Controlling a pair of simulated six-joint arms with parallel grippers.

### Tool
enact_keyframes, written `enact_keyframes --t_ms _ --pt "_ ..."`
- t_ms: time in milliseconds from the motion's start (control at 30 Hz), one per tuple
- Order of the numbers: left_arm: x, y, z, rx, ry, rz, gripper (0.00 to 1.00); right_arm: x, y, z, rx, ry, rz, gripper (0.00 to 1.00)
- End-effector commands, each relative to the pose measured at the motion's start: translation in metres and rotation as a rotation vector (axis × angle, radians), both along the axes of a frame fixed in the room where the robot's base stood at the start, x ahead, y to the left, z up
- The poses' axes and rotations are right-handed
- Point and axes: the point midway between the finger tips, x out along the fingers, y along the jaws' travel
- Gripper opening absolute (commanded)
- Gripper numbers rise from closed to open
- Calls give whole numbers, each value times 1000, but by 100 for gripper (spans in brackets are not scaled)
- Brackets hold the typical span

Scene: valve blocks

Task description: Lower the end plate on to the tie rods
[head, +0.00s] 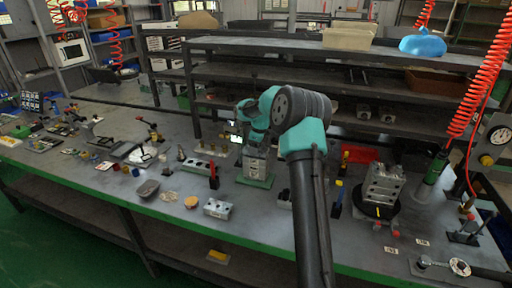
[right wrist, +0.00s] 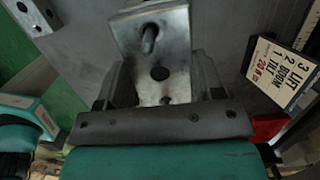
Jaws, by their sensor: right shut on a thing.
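My right gripper (head: 254,146) is over the grey block stack (head: 254,166), which stands on a green base (head: 256,181). In the right wrist view the gripper (right wrist: 160,90) is shut on a grey metal end plate (right wrist: 160,78) with a dark hole in its middle. A metal piece with a stud or rod end (right wrist: 149,38) shows just beyond it. I cannot tell whether the plate touches the tie rods or the stack. My arm and gripper hide the plate in the head view. My left gripper is not in view.
A second block stack (head: 384,185) stands on a black round stand at the right. Shelving (head: 290,75) stands behind the bench.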

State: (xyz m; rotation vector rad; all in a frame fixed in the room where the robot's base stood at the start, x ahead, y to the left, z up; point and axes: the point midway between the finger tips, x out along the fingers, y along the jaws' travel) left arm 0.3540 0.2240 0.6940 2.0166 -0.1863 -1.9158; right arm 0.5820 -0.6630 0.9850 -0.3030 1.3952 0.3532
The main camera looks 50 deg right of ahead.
Motion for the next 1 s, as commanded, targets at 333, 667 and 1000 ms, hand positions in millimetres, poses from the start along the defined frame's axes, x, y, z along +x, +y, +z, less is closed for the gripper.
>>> enact_keyframes --t_ms 333,667,1000 --pt "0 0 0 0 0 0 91 0 0 -7 -1 0 0 29" --pt "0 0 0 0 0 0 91 0 0 -11 0 0 0 68" --pt "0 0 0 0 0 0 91 0 0 -12 0 0 0 91"
